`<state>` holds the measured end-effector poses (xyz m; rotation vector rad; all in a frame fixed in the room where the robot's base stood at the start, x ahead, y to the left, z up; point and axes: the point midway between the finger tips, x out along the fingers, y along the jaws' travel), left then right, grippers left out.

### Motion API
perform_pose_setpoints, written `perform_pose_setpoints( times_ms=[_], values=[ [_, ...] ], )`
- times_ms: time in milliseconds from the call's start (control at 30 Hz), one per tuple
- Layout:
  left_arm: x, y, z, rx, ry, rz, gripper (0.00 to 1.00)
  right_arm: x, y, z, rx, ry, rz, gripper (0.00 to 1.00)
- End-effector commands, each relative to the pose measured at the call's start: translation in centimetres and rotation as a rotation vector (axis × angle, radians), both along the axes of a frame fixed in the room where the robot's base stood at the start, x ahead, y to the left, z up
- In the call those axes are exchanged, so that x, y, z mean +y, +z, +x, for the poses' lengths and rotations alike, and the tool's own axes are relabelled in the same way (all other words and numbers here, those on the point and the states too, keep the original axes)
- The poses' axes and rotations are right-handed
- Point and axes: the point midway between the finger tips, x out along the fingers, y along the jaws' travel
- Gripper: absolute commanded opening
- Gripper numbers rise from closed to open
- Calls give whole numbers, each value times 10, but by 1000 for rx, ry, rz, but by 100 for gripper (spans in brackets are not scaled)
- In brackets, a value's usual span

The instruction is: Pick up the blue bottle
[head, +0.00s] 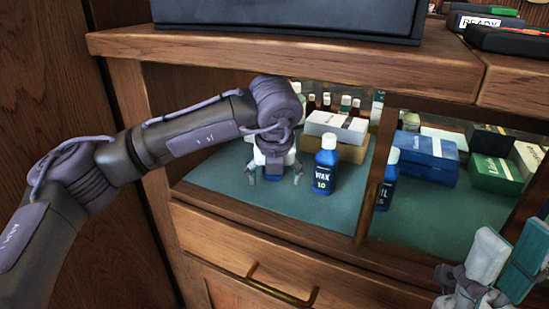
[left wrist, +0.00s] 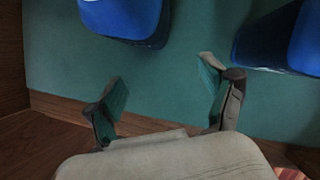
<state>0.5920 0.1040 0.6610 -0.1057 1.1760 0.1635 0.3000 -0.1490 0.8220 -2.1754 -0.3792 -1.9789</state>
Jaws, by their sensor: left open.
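A blue bottle (head: 274,164) stands in the left compartment of the cabinet, mostly hidden behind my left gripper. A second blue bottle (head: 325,172) with a white cap and a label stands to its right. A third blue bottle (head: 387,184) stands in the right compartment, partly behind the divider. My left gripper (head: 274,176) is open and empty, pointing down in front of the first bottle. In the left wrist view the open fingers (left wrist: 163,98) have bare green shelf between them, with blue shapes at upper left (left wrist: 122,18) and upper right (left wrist: 285,40). My right gripper (head: 507,258) is open at the lower right.
White and tan boxes (head: 338,128) and small capped bottles stand behind. Blue (head: 425,155) and green boxes (head: 495,172) fill the right compartment. The wooden divider (head: 372,180) and countertop edge (head: 300,58) bound the opening. Green shelf at left is clear.

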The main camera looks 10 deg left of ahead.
Motion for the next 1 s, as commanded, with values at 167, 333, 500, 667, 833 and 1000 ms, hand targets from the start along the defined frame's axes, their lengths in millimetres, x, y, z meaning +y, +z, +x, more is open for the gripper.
perform_pose_setpoints(
  times_ms=[167, 333, 500, 667, 833, 1000],
  values=[
    [4, -1, 21, -1, 4, 0, 83, 0, -2, 0, -8, -1, 5, 40],
    [9, -1, 46, -1, 3, 0, 83, 0, 2, 1, -23, -2, 5, 40],
    [10, -12, 48, -1, -1, 1, 83, 0, 10, -3, -69, -5, 3, 40],
    [10, -11, 48, -1, -1, 1, 83, 1, 11, -2, -66, -4, 2, 40],
    [10, -11, 48, 0, -1, 0, 63, 1, 11, -2, -66, -4, 2, 40],
    [10, -11, 48, 0, -1, 0, 34, 1, 11, -2, -66, -4, 2, 40]
  ],
)
